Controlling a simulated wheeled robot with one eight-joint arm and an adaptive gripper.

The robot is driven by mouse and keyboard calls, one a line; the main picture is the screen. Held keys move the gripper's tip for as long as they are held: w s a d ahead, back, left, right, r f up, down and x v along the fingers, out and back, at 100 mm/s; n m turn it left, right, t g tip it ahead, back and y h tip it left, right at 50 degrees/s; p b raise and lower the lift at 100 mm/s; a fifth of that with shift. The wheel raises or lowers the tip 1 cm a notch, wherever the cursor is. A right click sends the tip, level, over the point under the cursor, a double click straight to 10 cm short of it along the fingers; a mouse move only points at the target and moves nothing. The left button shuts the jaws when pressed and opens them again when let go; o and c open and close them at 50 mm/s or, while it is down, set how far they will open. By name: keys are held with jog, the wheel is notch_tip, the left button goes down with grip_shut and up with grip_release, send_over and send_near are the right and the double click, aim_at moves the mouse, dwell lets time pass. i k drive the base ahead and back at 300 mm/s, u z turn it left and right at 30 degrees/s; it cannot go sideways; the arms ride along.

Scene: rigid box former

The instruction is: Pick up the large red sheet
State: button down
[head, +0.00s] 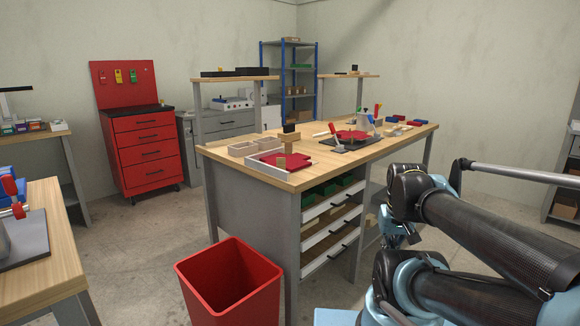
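Red sheet material lies in two places on the workbench (330,172). One red piece (290,160) is in a pale shallow tray (256,168) at the bench's near left corner, with a small wooden block on or before it. Another red piece (352,135) lies on a dark base plate (340,146) further back, near a grey upright fixture. I cannot tell from here which sheet is larger. My arm is folded at the lower right, in front of the bench's right end and apart from the red pieces. I cannot make out my gripper in this view.
A red open bin (230,284) stands on the floor before the bench's left end. Another bench (38,240) is at the left edge. A red tool cabinet (147,152) and a blue-framed shelf (288,80) stand behind. Floor is clear between bin and cabinet.

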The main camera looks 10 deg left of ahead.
aim_at(343, 135)
jog(key=z, duration=0.5)
jog(key=i, duration=1.45)
jog(key=u, duration=0.5)
